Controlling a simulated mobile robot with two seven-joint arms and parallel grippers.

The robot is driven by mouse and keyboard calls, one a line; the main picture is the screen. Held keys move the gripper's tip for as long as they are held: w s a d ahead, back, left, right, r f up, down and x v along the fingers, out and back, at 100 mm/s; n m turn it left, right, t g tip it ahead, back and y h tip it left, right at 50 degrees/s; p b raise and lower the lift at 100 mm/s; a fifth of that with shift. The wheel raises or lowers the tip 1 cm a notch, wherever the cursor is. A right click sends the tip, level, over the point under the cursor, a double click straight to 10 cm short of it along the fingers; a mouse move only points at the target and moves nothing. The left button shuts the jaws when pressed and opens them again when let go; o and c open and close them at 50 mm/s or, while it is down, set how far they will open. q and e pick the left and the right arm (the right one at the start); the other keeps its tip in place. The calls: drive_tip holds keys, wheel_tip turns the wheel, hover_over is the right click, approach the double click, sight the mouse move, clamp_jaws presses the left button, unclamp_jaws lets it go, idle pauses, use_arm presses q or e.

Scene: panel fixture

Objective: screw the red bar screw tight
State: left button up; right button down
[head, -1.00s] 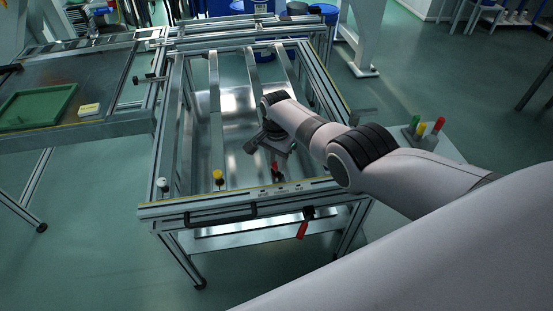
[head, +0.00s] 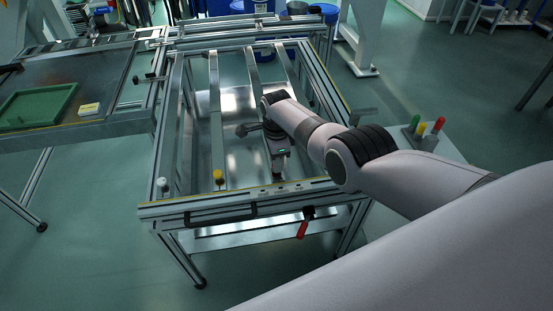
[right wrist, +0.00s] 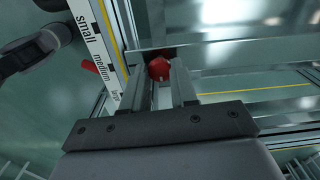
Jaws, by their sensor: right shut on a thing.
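The red bar screw (right wrist: 159,68) shows in the right wrist view as a red head between my right gripper's two fingers (right wrist: 162,86). The gripper is shut on it. In the head view, my right gripper (head: 279,172) points down just behind the front rail of the panel fixture (head: 160,210), and it hides the red screw there. A yellow-headed screw (head: 218,175) and a white-headed one (head: 163,183) stand farther left along the same rail. My left gripper is not in view.
A red clamp handle (head: 303,229) hangs at the fixture's front. A size label strip (right wrist: 97,42) runs along the rail. A side stand (head: 427,142) holds green, yellow and red pegs. A green tray (head: 38,106) and a yellow-and-white block (head: 89,109) lie on the left table.

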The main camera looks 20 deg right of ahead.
idle(0.3)
drive_tip(key=shift+d, duration=0.1)
drive_tip(key=c, duration=0.9)
unclamp_jaws()
wheel_tip(320, 180, up, 6)
drive_tip(key=p, duration=0.4)
drive_tip(key=shift+f, duration=0.15)
drive_tip(key=shift+r+p, duration=0.35)
drive_tip(key=shift+r, duration=0.4)
